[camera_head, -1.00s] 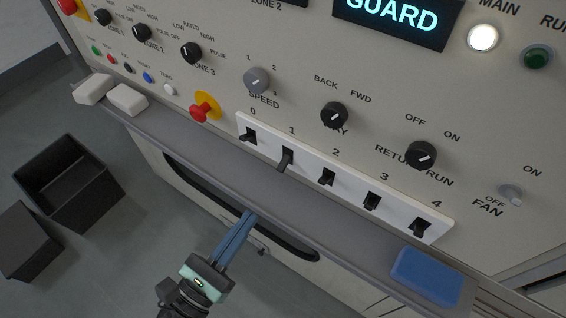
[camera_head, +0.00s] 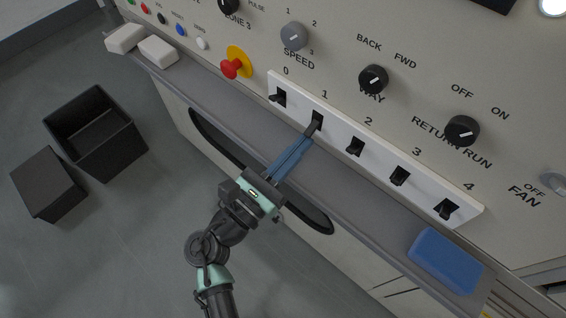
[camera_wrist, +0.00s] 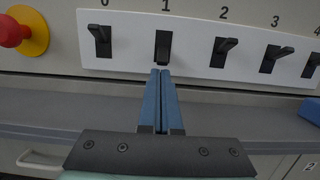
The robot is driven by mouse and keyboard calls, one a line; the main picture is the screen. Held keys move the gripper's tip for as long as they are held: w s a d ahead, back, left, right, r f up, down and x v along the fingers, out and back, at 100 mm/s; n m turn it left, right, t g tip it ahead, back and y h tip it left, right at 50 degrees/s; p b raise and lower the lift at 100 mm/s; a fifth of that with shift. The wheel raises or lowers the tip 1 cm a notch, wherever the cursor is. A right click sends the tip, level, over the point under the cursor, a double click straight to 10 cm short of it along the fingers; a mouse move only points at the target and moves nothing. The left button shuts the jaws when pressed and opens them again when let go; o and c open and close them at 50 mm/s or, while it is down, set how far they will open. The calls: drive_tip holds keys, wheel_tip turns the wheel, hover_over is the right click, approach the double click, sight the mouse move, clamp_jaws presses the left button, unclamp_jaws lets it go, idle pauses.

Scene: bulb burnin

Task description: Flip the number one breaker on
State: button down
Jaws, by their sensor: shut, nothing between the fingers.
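The number one breaker (camera_head: 316,122) is a black lever in a white strip (camera_head: 335,133), under the label 1. Its lever hangs downward, unlike its neighbours, whose levers stick out more. It also shows in the wrist view (camera_wrist: 163,46). My gripper (camera_head: 308,142) is shut and empty, its blue fingers pointing up at this lever from just below. In the wrist view the fingertips (camera_wrist: 160,72) sit right under the lever's lower end. I cannot tell whether they touch it.
Breakers 0 (camera_head: 278,97) and 2 (camera_head: 355,147) flank it closely. A grey ledge (camera_head: 225,107) runs below the strip, with a blue block (camera_head: 446,259) at right and white blocks (camera_head: 158,49) at left. A red stop button (camera_head: 233,68) is up left.

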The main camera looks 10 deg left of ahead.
drive_tip(key=shift+w+d, duration=0.25)
drive_tip(key=shift+w, duration=0.1)
drive_tip(key=shift+r+p, duration=0.25)
drive_tip(key=shift+p, duration=0.25)
drive_tip(key=shift+r+p, duration=0.15)
drive_tip(key=shift+p, duration=0.3)
drive_tip(key=shift+s+g, duration=0.1)
drive_tip(key=shift+g, duration=0.2)
